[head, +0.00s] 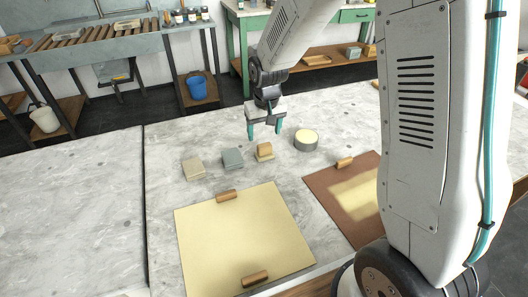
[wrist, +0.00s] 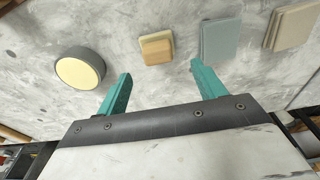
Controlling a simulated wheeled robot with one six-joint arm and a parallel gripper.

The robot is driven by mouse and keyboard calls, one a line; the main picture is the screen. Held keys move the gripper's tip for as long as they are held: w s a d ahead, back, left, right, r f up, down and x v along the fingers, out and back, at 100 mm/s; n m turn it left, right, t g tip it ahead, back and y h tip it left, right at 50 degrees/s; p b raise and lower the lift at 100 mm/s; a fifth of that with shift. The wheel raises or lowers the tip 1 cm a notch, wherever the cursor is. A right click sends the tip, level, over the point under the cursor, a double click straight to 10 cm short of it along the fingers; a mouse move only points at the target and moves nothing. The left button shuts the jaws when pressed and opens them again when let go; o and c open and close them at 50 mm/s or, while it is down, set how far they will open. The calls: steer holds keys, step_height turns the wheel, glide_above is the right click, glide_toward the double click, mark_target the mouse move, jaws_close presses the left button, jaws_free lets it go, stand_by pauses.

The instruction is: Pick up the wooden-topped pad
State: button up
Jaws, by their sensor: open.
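The wooden-topped pad (head: 264,152) is a small block with a tan wooden top, lying on the grey marbled slab. In the wrist view the pad (wrist: 157,48) lies a little beyond the fingertips and roughly between their lines. My gripper (head: 265,133) has two teal fingers, spread apart and empty. In the head view it hangs just behind the pad and appears above the slab; the exact height is hard to tell. The fingers also show in the wrist view (wrist: 162,72), with nothing between them.
A round grey tin with a cream top (head: 306,140) stands right of the pad. A blue-grey block (head: 232,158) and a beige block (head: 194,168) stand left. A cream sheet (head: 240,240) and a brown board (head: 340,205), with wooden handles, lie nearer. The slab's left part is clear.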

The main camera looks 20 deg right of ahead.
mark_target(264, 144)
steer(key=f, duration=0.5)
steer(key=w+f, duration=0.1)
steer(key=f, duration=0.1)
steer(key=shift+d+f, duration=0.2)
steer(key=shift+f, duration=0.2)
steer(key=c, duration=1.1)
steer(key=shift+c, duration=0.2)
steer(key=shift+r, duration=0.15)
steer(key=shift+r, duration=0.6)
step_height(264, 144, up, 2)
steer(key=shift+s+r, duration=0.15)
steer(key=shift+r, duration=0.05)
steer(key=s, duration=1)
steer(key=s+r, duration=0.1)
steer(key=s, duration=0.5)
steer(key=shift+r, duration=0.1)
steer(key=shift+w, duration=0.1)
